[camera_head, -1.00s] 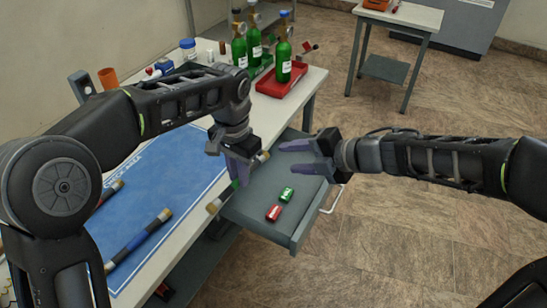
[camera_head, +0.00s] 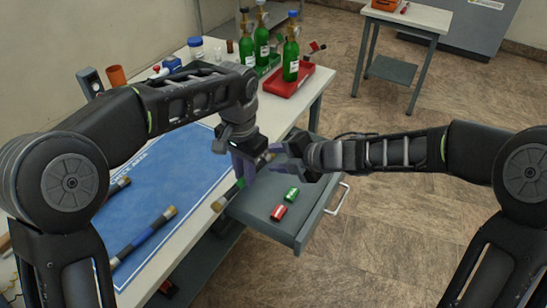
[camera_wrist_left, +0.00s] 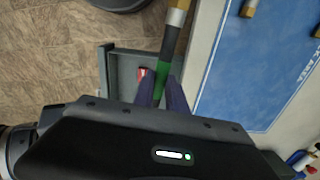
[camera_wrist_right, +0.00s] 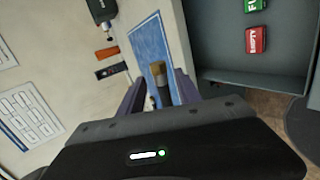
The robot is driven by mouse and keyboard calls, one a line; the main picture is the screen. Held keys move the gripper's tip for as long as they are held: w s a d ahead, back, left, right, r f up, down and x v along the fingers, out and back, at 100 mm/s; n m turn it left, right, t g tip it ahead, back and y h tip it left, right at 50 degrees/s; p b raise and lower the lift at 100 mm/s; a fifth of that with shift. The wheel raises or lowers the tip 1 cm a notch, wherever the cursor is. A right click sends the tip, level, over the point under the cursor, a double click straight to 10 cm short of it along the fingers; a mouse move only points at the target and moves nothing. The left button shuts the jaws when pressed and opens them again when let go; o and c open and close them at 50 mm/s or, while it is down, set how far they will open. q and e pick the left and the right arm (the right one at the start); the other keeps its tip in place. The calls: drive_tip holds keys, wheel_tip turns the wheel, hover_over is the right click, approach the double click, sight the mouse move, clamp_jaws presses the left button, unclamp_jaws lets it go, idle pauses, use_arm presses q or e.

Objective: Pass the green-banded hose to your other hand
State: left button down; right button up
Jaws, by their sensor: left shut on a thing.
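My left gripper (camera_head: 245,176) is shut on the green-banded hose and holds it tilted above the open drawer. The hose is dark with brass ends; its lower end (camera_head: 221,202) shows in the head view, and its green band (camera_wrist_left: 164,72) shows between the fingers in the left wrist view. My right gripper (camera_head: 283,168) is open beside the hose's upper end. In the right wrist view the brass end (camera_wrist_right: 158,68) appears between the spread fingers (camera_wrist_right: 158,98), with a gap on each side. Whether they touch it cannot be told.
The open grey drawer (camera_head: 316,215) holds a red block (camera_head: 279,212) and a green block (camera_head: 292,194). A blue-banded hose (camera_head: 146,236) lies on the blue mat (camera_head: 180,172). Green bottles (camera_head: 262,44) stand at the bench's back, some in a red tray (camera_head: 284,88).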

clamp_jaws()
idle(0.3)
use_arm(q)
drive_tip(key=c, duration=1.3)
unclamp_jaws()
drive_tip(key=shift+r, duration=3.75)
